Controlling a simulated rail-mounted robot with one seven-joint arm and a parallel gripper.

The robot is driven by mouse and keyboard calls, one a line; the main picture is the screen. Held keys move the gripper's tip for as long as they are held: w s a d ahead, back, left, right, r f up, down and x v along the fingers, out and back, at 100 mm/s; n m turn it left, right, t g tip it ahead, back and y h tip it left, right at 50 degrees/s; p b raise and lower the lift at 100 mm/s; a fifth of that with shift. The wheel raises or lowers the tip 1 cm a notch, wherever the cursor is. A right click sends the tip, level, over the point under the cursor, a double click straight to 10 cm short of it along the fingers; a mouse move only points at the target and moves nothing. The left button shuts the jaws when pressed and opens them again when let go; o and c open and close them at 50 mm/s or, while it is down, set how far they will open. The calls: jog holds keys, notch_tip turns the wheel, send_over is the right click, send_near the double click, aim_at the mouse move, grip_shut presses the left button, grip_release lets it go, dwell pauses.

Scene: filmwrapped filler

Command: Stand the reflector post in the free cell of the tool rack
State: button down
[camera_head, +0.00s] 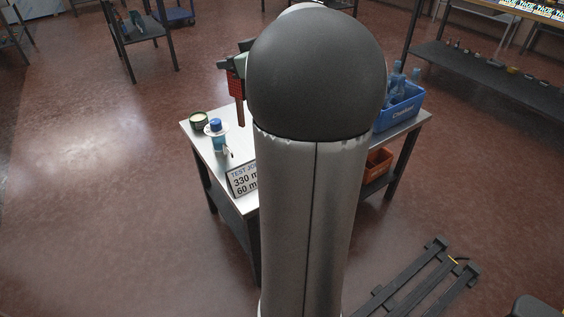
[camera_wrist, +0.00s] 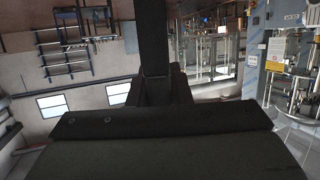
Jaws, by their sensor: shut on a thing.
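The reflector post (camera_head: 236,86) shows in the head view as a red, patterned plate on a thin, dark red stem that points down. It hangs above the white worktable, to the left of my arm. My gripper (camera_head: 239,65), partly hidden behind my arm, is shut on it near the top. In the wrist view, a dark upright bar (camera_wrist: 154,38) rises from the dark gripper body; I cannot tell if it is part of the post. I cannot make out the tool rack or its free cell; my arm covers the middle of the worktable.
On the worktable (camera_head: 188,129) stand an open tin (camera_head: 199,119), a blue-and-white bottle (camera_head: 217,136) and a lettered sign (camera_head: 242,181). A blue crate (camera_head: 402,113) with blue bottles is at the right. An orange bin (camera_head: 378,164) sits below. A dark frame (camera_head: 425,280) lies on the floor.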

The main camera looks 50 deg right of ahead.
jog(key=s+d+f+b, duration=0.6)
jog(key=d+f, duration=0.3)
jog(key=f, duration=0.1)
jog(key=w+d+f, duration=0.2)
jog(key=d+f, duration=1.1)
jog(key=shift+w+d, duration=0.25)
jog(key=shift+w, duration=0.1)
jog(key=shift+f+b, duration=0.2)
jog(key=shift+b, duration=0.25)
jog(key=c, duration=1.3)
grip_release()
jog(key=shift+r+p, duration=0.2)
jog(key=shift+p, duration=0.1)
